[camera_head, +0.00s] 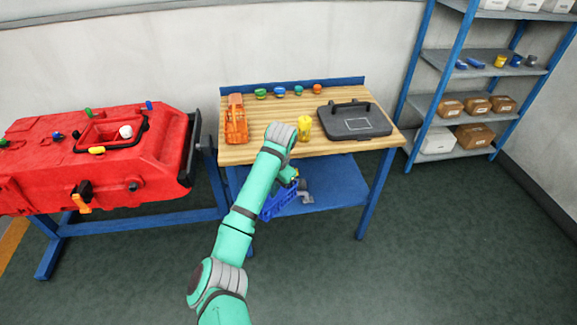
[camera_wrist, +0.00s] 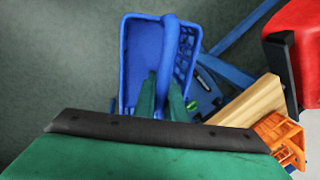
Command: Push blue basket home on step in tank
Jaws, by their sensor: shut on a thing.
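The blue basket (camera_head: 277,206) hangs in front of the workbench, beside its lower shelf, partly hidden by my arm. In the wrist view, the blue basket (camera_wrist: 140,50) shows from above, with a thick handle across it. My gripper (camera_wrist: 162,95) has its green fingers closed around that handle. In the head view my gripper (camera_head: 291,178) is partly hidden by the arm. The red scrubber tank (camera_head: 45,160) lies at the left on a blue stand. Its opening (camera_head: 112,131) has a white round thing at the right. The step inside cannot be made out.
The wooden workbench (camera_head: 255,152) holds an orange holder (camera_head: 236,120), several small caps, a yellow bottle (camera_head: 304,128) and a dark case (camera_head: 357,121). A shelf rack (camera_head: 480,55) stands at the right. A gap separates tank and bench. The front floor is clear.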

